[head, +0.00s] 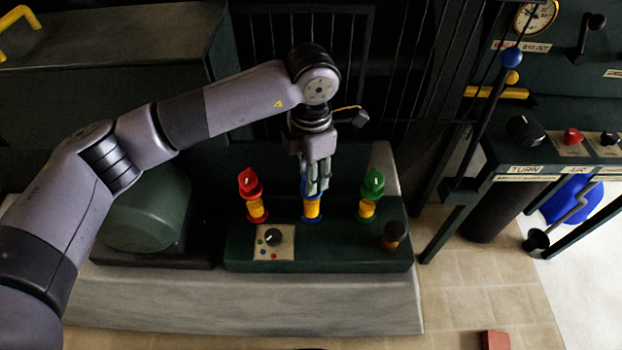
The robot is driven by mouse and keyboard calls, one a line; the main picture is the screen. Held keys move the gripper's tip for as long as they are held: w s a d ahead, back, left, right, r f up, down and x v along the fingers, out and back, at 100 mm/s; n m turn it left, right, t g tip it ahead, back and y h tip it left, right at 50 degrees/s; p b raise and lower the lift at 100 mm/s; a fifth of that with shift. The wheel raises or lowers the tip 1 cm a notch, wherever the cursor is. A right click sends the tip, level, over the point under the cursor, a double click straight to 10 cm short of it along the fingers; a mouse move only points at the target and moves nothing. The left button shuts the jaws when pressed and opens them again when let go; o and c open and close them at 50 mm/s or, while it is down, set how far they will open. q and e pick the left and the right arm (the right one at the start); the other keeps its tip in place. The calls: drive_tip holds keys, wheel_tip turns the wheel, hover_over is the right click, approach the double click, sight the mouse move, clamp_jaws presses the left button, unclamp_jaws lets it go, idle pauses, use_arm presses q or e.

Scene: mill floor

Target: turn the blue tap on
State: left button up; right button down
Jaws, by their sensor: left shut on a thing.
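The blue tap (312,212) stands in the middle of a row of three on a dark green panel (345,257), with a yellow body and a blue base ring. My left gripper (316,190) reaches down from above and is shut on the top of the blue tap. The fingers hide most of its handle, so I cannot tell which way it points. The red tap (250,186) stands to its left and the green tap (371,186) to its right, both upright. My right gripper is not in view.
A selector knob (273,237) sits on a plate at the panel's front left, and a dark knob with an orange part (393,236) at its right. A lever with a blue ball (511,57) rises at the right. A red block (495,340) lies on the floor.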

use_arm(q)
drive_tip(key=shift+n+b, duration=1.05)
drive_tip(key=shift+n, duration=0.55)
drive_tip(key=shift+r, duration=0.1)
drive_tip(key=o, duration=1.1)
drive_tip(key=shift+o, duration=0.2)
wheel_tip(320, 180, up, 12)
